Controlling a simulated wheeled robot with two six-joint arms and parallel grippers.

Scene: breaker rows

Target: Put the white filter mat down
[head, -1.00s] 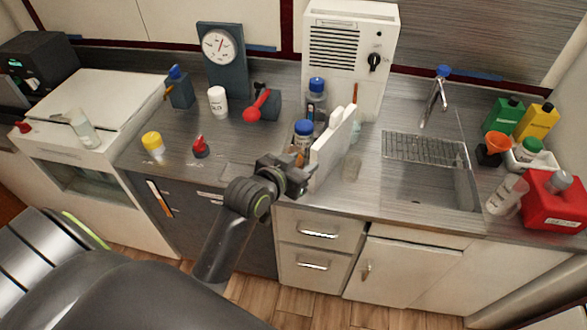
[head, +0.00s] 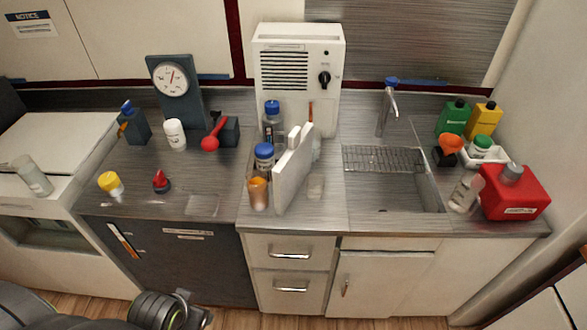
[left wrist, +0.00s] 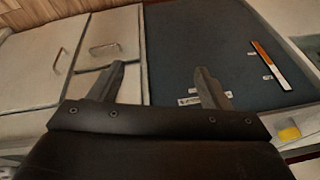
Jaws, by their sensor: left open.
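A white upright panel (head: 293,172) with a tab on top stands on the counter, right of an orange-brown cup and a blue-capped bottle. It may be the white filter mat, but I cannot tell for sure. My left gripper (head: 192,312) is low at the bottom of the head view, in front of the dark cabinet and away from the panel. In the left wrist view its fingers (left wrist: 160,70) are apart with nothing between them, facing the cabinet fronts. My right gripper is not in view.
A thin pale square (head: 203,205) lies near the counter's front edge. A red-knobbed object (head: 160,182) and a yellow-capped jar (head: 111,184) stand left of it. The sink (head: 408,193) and a red canister (head: 515,195) are at right.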

